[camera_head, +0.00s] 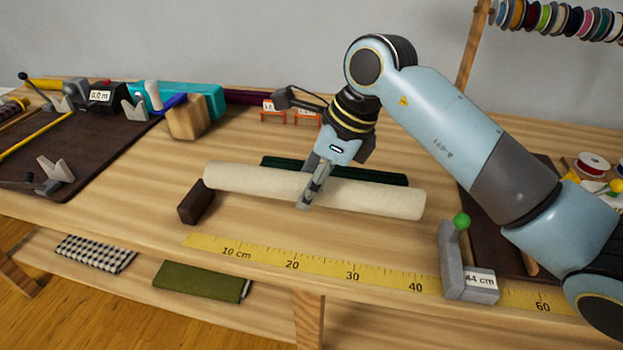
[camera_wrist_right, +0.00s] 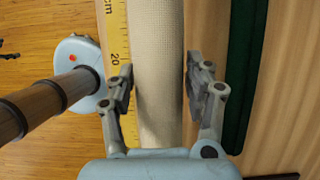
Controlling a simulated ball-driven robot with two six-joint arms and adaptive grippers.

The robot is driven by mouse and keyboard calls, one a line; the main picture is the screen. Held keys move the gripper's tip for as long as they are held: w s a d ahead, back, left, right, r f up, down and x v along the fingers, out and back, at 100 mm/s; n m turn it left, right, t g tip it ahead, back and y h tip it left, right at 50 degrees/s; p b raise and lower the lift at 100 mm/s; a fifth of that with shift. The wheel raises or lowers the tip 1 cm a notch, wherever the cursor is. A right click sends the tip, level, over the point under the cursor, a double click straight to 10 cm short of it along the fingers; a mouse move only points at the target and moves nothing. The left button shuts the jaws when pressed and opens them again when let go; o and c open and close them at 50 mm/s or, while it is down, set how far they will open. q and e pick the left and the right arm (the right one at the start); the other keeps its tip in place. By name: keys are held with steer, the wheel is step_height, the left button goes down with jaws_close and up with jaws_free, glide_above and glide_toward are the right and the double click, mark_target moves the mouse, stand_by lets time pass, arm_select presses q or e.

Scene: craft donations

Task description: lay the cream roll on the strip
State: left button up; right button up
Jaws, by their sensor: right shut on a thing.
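The cream roll (camera_head: 370,198) lies level, running left to right across the middle of the table in the head view. My right gripper (camera_head: 306,192) is shut around it near its middle. In the right wrist view the fingers of my right gripper (camera_wrist_right: 160,85) stand on both sides of the cream roll (camera_wrist_right: 157,50). A yellow measuring strip (camera_head: 325,268) with centimetre marks lies along the table's front edge, in front of the roll. A dark green strip (camera_head: 385,178) lies behind the roll, partly hidden by it. Whether the roll touches the table is unclear. My left gripper is out of view.
A dark brown block (camera_head: 196,204) stands by the roll's left end. A grey stand with a green knob (camera_head: 461,221) and a 44 cm label (camera_head: 480,282) stands at the front right. A wooden block (camera_head: 188,118) and dark mat (camera_head: 95,160) are at left.

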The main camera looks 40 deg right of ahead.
mark_target(335, 179)
steer(key=shift+f, duration=0.55)
step_height(335, 179, down, 3)
steer(key=shift+r+b, duration=0.2)
steer(key=shift+b, duration=1)
steer(key=shift+f+b, duration=0.3)
steer(key=shift+f, duration=0.1)
steer(key=shift+f+b, duration=0.6)
steer(key=shift+f, duration=0.25)
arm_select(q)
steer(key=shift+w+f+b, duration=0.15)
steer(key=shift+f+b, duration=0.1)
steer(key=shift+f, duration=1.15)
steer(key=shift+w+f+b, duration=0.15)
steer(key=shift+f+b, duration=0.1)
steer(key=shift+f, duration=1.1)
arm_select(e)
steer(key=shift+f, duration=0.55)
steer(key=o, duration=1.4)
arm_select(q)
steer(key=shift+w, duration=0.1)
arm_select(e)
steer(key=v, duration=1.2)
